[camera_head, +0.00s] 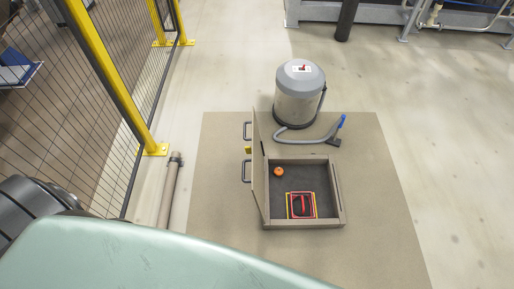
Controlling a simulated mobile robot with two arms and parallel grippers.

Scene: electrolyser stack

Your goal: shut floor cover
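The floor cover (259,183) stands open, about upright, along the left side of a shallow square floor box (337,200). Two dark handles, an upper one (246,131) and a lower one (245,171), stick out from the cover's left face. A small yellow part (248,150) sits between them. Inside the box, on a dark floor, are a small orange round thing (278,171) and a red, yellow and black square item (301,205). Neither of my grippers is in view.
A grey vacuum cleaner (299,96) stands just behind the box, its hose and nozzle (333,140) lying near the back edge. A pipe (170,190) lies left on the floor, by a yellow-posted mesh fence (119,80). Floor to the right is clear.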

